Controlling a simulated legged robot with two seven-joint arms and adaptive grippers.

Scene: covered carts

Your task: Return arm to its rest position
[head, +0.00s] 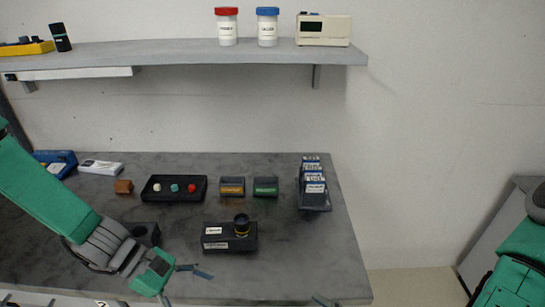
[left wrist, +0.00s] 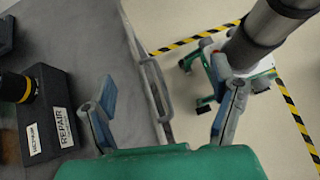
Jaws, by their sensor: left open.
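My left arm comes in from the left in the head view, and its gripper (head: 180,283) is over the front part of the grey table (head: 300,260). In the left wrist view the two fingers of this gripper (left wrist: 168,105) stand wide apart with nothing between them. The black box with a dark round knob (head: 230,238) stands on the table to the right of and beyond the gripper. It also shows in the left wrist view, labelled REPAIR (left wrist: 45,115). Part of my right arm shows at the right edge. A small blue-grey tip at the bottom may be its gripper, mostly out of frame.
A shelf (head: 200,53) hangs above. A handle (left wrist: 155,90) runs along the table edge.

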